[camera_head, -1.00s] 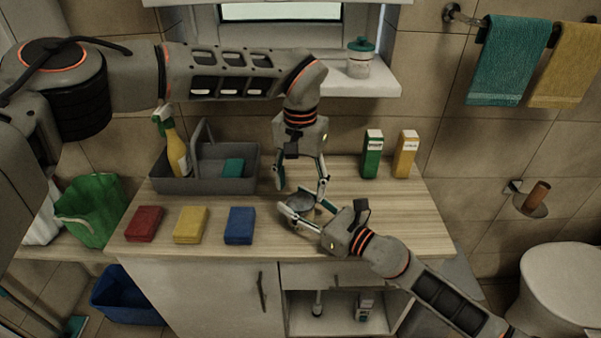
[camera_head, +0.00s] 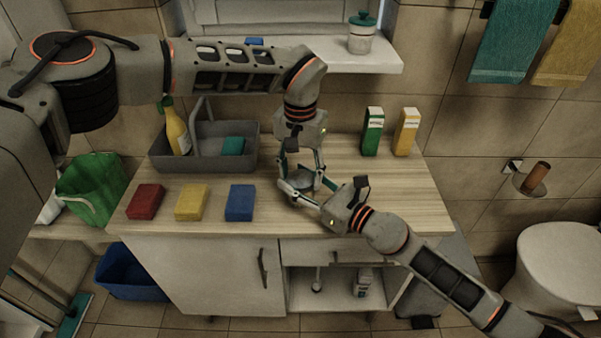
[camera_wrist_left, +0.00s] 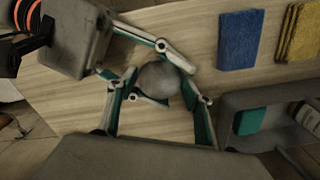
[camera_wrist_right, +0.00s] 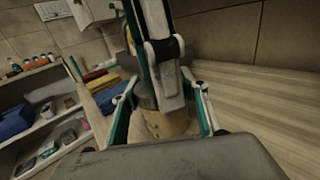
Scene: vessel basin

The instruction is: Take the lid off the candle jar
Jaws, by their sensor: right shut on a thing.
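The candle jar (camera_wrist_right: 165,124) is a tan cylinder standing on the wooden counter, mostly hidden by grippers in the head view. Its round grey lid (camera_wrist_left: 158,80) is on top and shows well in the left wrist view. My right gripper (camera_head: 303,197) reaches in low from the right and is shut on the jar's body. My left gripper (camera_head: 302,182) points down from above, with its fingers on either side of the lid. They look still apart, with small gaps to the lid's rim; exact contact is hard to see.
Green (camera_head: 373,133) and yellow (camera_head: 406,133) boxes stand at the back right. The counter right of the jar is clear.

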